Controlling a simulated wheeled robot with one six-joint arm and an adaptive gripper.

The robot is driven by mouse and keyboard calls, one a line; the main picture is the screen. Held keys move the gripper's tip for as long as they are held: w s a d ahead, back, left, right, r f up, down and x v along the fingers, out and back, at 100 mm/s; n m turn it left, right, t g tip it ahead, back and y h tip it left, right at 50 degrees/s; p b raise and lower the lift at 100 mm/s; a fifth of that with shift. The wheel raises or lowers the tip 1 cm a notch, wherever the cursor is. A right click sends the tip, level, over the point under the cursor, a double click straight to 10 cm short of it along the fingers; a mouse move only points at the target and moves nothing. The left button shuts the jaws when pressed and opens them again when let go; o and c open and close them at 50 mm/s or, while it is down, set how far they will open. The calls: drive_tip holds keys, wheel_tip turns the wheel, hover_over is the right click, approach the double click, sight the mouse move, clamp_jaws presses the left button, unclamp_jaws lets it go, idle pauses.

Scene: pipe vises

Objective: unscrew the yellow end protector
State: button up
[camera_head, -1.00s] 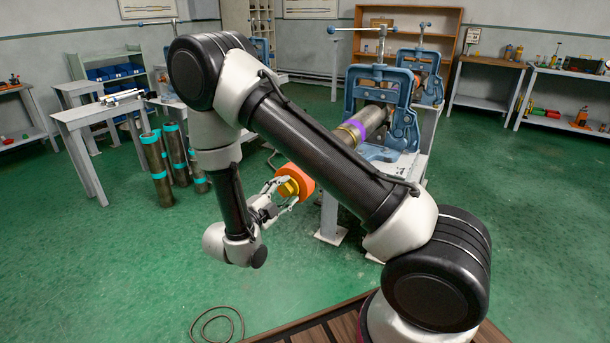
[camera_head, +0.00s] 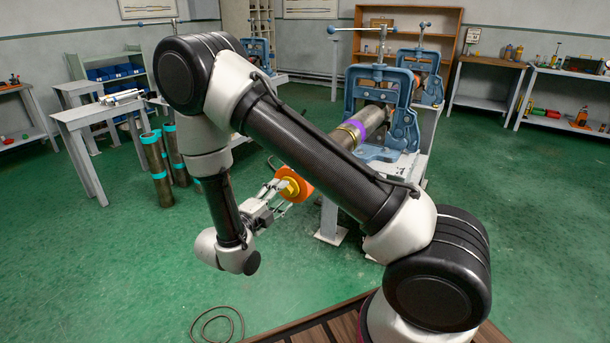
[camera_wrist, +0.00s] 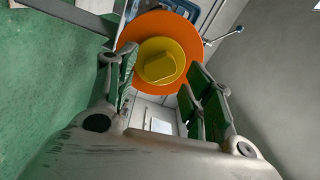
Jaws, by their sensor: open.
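The yellow end protector (camera_head: 289,189) sits at the near end of the pipe (camera_head: 344,136), with a wide orange disc (camera_head: 302,183) around it. In the wrist view the yellow protector (camera_wrist: 161,62) shows a raised flat grip in its centre, and the orange disc (camera_wrist: 128,37) rings it. My gripper (camera_head: 272,197) is open, just in front of the protector. In the wrist view my gripper's fingers (camera_wrist: 157,85) stand apart, one on each side and below the yellow part. I see no grip on it. My own arm hides part of the pipe in the head view.
A blue pipe vise (camera_head: 366,86) holds the pipe, which has a purple band, on a grey bench. Several pipes with teal bands (camera_head: 158,165) stand on the floor at left. A hose loop (camera_head: 218,326) lies on the open green floor.

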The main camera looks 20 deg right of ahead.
drive_tip(key=m, duration=1.5)
drive_tip(key=shift+m, duration=0.4)
drive_tip(key=m, duration=0.3)
drive_tip(key=shift+m, duration=0.3)
drive_tip(key=m, duration=0.4)
drive_tip(key=shift+m+y, duration=0.3)
drive_tip(key=m, duration=0.3)
drive_tip(key=shift+m, duration=0.3)
drive_tip(key=m, duration=0.4)
drive_tip(key=shift+m, duration=0.4)
